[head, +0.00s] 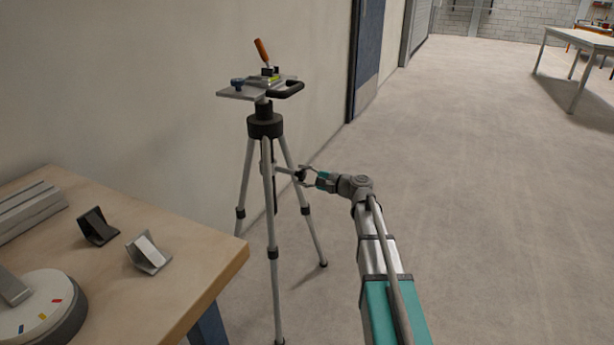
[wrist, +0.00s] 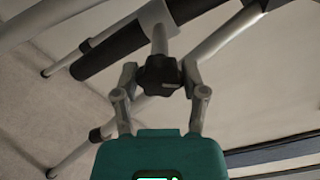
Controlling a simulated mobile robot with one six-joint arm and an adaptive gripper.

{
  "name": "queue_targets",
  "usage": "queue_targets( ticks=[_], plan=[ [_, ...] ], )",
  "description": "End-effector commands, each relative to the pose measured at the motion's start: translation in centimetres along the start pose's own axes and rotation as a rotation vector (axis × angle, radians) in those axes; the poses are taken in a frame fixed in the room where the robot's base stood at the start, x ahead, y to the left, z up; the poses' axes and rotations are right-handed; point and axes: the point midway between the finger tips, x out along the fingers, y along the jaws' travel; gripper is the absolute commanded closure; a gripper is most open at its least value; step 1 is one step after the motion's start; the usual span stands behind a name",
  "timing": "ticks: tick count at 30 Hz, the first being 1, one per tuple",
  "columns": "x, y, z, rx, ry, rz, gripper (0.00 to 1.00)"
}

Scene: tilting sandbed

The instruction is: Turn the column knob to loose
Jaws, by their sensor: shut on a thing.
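The column knob (wrist: 160,75) is a black lobed knob on a short grey stem, seen in the wrist view. In the head view the knob (head: 300,175) is small, at the right side of the tripod's middle. My gripper (head: 306,175) reaches it from the right. In the wrist view the fingers of my gripper (wrist: 160,80) stand on either side of the knob and are shut on it. The tripod (head: 268,195) stands upright with light grey legs and a black collar. Any mark for loose or tight on the knob cannot be seen.
The tripod's top plate (head: 258,90) carries an orange-handled lever (head: 262,51) and a dark handle. A wooden table (head: 195,262) stands at the left with a dark wedge (head: 97,227), a light wedge (head: 148,254) and a round dial.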

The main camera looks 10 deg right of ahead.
Motion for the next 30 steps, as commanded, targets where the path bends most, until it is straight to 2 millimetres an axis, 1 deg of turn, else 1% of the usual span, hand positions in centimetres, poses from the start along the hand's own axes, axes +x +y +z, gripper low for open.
queue_targets(
  ticks=[1,9,18,24,30],
  plan=[
    [0.19,0.15,0.26,-0.045,-0.007,0.005,0.92],
    [0.19,0.13,0.30,-0.301,-0.008,0.004,0.92],
    [0.18,0.11,0.35,-0.540,-0.009,0.004,0.92],
    [0.18,0.11,0.37,-0.632,-0.010,0.004,0.92],
    [0.17,0.12,0.38,-0.669,-0.010,0.003,0.92]
  ],
)
